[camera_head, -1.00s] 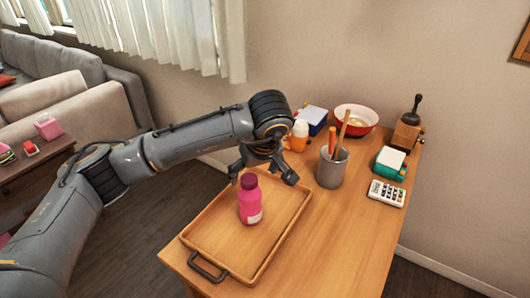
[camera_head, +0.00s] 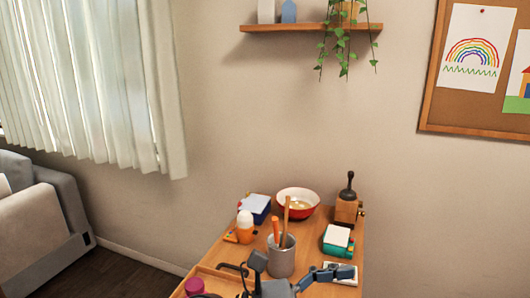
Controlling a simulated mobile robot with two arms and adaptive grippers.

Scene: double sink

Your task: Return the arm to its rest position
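My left gripper (camera_head: 292,270) shows at the bottom edge, with its fingers spread wide and nothing seen between them. Most of its arm is out of the picture. It is in front of the grey cup and right of the pink bottle (camera_head: 195,286), of which only the dark pink cap area shows at the bottom. The wooden tray (camera_head: 212,273) is partly visible around the bottle, with a dark handle at its far end. The gripper hides part of the tray and table. My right gripper is not in view.
On the wooden table (camera_head: 225,252) stand a grey utensil cup (camera_head: 281,262), a red bowl (camera_head: 297,203), a grinder (camera_head: 347,208), a green-and-white box (camera_head: 338,240), an orange-and-white item (camera_head: 245,226) and a partly covered calculator (camera_head: 342,281). A wall shelf (camera_head: 300,28) hangs above.

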